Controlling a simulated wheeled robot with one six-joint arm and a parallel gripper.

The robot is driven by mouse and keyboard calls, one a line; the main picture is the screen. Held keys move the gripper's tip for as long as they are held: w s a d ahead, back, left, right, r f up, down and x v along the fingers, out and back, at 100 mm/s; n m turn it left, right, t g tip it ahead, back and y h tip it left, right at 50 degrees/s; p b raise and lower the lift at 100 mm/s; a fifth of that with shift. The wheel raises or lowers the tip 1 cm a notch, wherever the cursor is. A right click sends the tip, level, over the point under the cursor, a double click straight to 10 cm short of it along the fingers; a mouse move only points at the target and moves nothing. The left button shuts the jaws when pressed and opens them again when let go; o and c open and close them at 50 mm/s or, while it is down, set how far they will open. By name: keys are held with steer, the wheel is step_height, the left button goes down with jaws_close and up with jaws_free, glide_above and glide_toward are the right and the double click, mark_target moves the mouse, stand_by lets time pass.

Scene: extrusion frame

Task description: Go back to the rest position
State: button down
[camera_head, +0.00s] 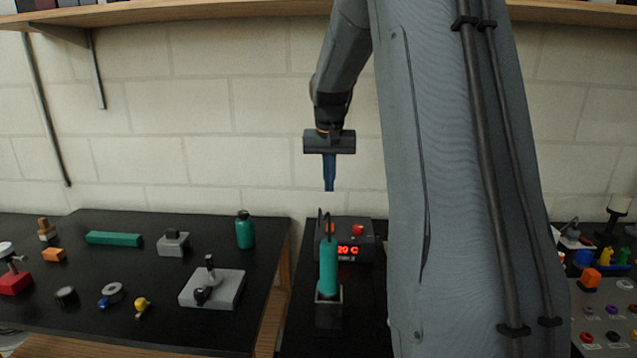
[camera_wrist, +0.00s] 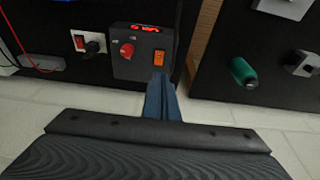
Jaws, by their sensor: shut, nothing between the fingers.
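My gripper (camera_head: 329,186) has slim blue fingers that are shut together with nothing between them. It points down in the air above the bench in the head view, in front of the wall. The blue fingers also show in the wrist view (camera_wrist: 158,88), near the orange switch of a control box in that picture. My grey arm fills the middle right of the head view and hides part of the bench behind it.
A dark control box (camera_head: 357,249) with a red display stands below my gripper, beside a teal-handled tool (camera_head: 328,266) upright in a holder. A green bottle (camera_head: 245,230) and a grey fixture plate (camera_head: 212,289) are on the left black table (camera_head: 150,333). A wooden shelf (camera_head: 200,11) runs above.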

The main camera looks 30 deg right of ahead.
steer(key=s+a+f+n, duration=0.2)
steer(key=s+a+f, duration=0.3)
steer(key=s+a, duration=0.3)
steer(key=s+a+f+n+y+b, duration=0.1)
steer(key=s+a+f+n, duration=0.1)
steer(key=s+a+f, duration=0.3)
steer(key=s+a+f+n, duration=0.2)
steer(key=s+a+f, duration=0.3)
steer(key=s+a, duration=0.5)
steer(key=shift+s+a+f+n+g+y+b, duration=0.15)
steer(key=shift+a+f+n+b, duration=0.05)
steer(key=shift+a, duration=0.15)
steer(key=shift+s+a+f+n+g+y+b, duration=0.15)
steer(key=shift+a+n, duration=0.05)
steer(key=shift+a, duration=0.15)
steer(key=shift+s+f, duration=0.3)
steer(key=shift+s, duration=0.05)
